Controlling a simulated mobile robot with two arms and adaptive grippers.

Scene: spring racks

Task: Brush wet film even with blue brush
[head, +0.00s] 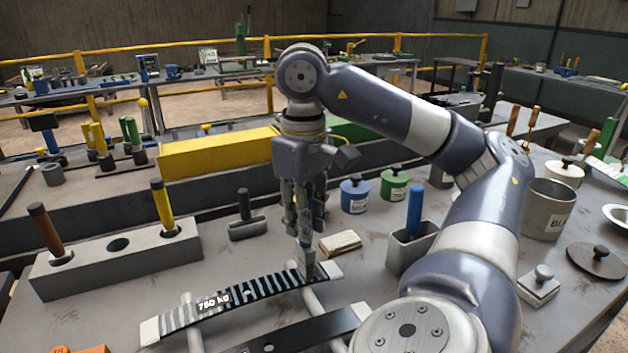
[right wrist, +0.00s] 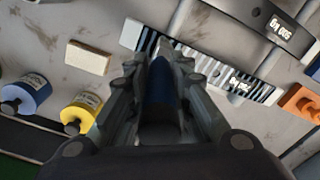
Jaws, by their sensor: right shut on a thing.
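A curved dark leaf spring marked 750 kg (head: 250,293) lies across light supports on the bench. Its top has uneven pale and dark stripes, and its ends are pale. It also shows in the right wrist view (right wrist: 205,73). My right gripper (head: 308,232) is shut on a brush whose dark blue handle (right wrist: 162,85) shows between the fingers. The brush points down at the right part of the spring; its tip is at or just above the surface, and I cannot tell if it touches. Another blue handle (head: 415,208) stands in a grey holder. My left gripper is out of view.
A second dark spring (head: 310,333) lies in front, partly behind my arm. A tan block (head: 340,243) sits behind the striped spring. A grey block holder (head: 115,262) with brown and yellow handles stands left. Blue (head: 354,196) and green (head: 394,184) cans stand behind.

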